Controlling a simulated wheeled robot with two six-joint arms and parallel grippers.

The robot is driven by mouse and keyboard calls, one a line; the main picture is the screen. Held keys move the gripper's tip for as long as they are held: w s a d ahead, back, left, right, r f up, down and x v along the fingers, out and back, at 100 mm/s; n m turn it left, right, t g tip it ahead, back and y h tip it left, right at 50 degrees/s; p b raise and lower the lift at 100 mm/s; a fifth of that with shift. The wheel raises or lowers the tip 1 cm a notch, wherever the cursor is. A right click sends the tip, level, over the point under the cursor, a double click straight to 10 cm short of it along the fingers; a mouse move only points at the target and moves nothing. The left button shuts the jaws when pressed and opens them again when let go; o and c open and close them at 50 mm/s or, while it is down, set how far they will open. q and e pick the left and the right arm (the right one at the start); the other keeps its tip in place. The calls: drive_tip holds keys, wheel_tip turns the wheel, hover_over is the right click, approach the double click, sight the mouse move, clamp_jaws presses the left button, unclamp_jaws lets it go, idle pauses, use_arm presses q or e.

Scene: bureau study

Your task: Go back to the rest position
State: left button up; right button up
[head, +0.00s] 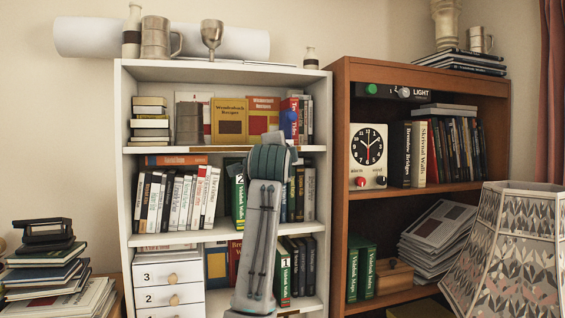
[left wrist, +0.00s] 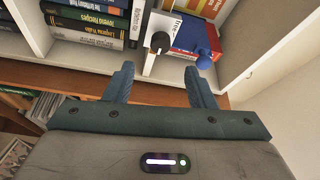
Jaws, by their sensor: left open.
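My left gripper (left wrist: 158,70) shows in the left wrist view with its two dark fingers spread apart and nothing between them. Shelf edges and books lie beyond the fingertips. In the head view my left arm rises from the bottom middle, in front of the white bookcase (head: 123,190). Its upper end is at the height of the upper shelf, and the fingers are hidden there. My right gripper is in neither view.
A blue knob (left wrist: 204,56) and a black knob (left wrist: 160,42) stick out near the fingertips. The brown bookcase (head: 340,150) stands to the right, holding a clock (head: 368,150). A lampshade (head: 510,245) is at front right, stacked books (head: 48,270) at left.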

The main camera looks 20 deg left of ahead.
use_arm(q)
drive_tip(key=shift+s+d, duration=0.1)
drive_tip(key=shift+s, duration=0.4)
